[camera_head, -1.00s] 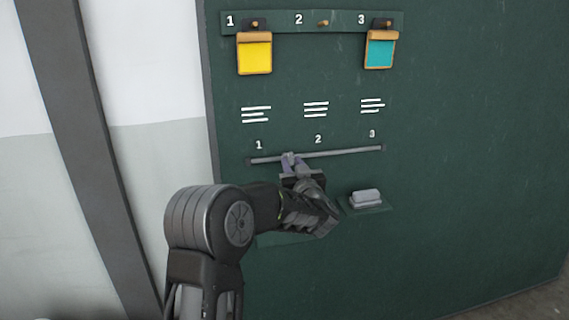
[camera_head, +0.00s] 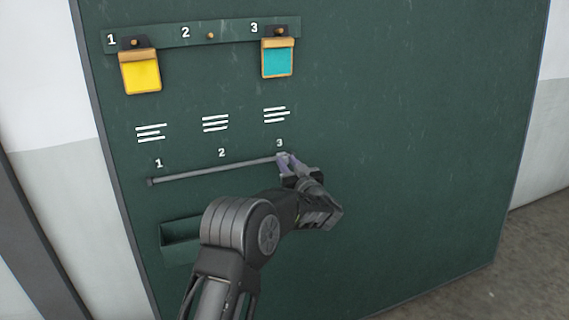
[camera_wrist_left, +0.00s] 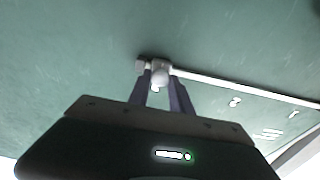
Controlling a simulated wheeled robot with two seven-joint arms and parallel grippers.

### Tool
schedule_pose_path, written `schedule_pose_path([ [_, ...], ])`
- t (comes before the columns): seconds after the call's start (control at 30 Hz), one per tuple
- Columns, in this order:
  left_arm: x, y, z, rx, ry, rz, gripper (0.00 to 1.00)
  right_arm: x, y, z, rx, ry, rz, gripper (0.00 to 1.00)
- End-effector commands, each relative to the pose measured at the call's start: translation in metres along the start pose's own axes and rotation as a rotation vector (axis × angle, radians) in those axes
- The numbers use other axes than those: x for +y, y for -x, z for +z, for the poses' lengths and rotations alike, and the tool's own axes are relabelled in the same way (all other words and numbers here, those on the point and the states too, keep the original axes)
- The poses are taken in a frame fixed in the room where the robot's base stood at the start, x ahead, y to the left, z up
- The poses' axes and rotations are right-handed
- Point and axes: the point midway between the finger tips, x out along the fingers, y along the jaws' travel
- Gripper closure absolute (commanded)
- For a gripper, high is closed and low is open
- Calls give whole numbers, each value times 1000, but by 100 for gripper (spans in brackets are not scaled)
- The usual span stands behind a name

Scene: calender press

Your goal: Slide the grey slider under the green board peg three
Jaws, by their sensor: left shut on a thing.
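The grey slider (camera_wrist_left: 161,74) is a small light knob on the thin rail (camera_head: 215,169) of the green board (camera_head: 400,150). My left gripper (camera_head: 284,159) is shut on it at the rail's right end, just below the printed number 3 (camera_head: 279,143). In the left wrist view the two purple-grey fingertips (camera_wrist_left: 161,88) close around the knob. In the head view the fingers mostly hide the slider. Peg three (camera_head: 280,32) is higher up, with a teal tag (camera_head: 277,60) hanging from it. My right gripper is not in view.
A yellow tag (camera_head: 141,74) hangs from peg one. Peg two (camera_head: 210,36) is bare. A green tray (camera_head: 180,241) sits low on the board, partly behind my left arm. The board's right side is clear.

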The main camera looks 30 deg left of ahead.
Motion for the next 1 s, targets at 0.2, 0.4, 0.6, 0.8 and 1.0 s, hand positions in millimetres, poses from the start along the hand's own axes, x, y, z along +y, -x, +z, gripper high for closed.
schedule_pose_path([
  [0.2,3,0,0,-1,0,5,100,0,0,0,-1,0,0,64],
  [0.4,4,1,0,-1,1,8,100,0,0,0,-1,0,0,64],
  [0.6,4,1,0,-1,1,7,58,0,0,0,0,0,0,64],
  [0.8,3,0,0,-1,1,4,54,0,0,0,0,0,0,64],
  [1.0,2,3,0,0,1,3,54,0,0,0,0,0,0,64],
])
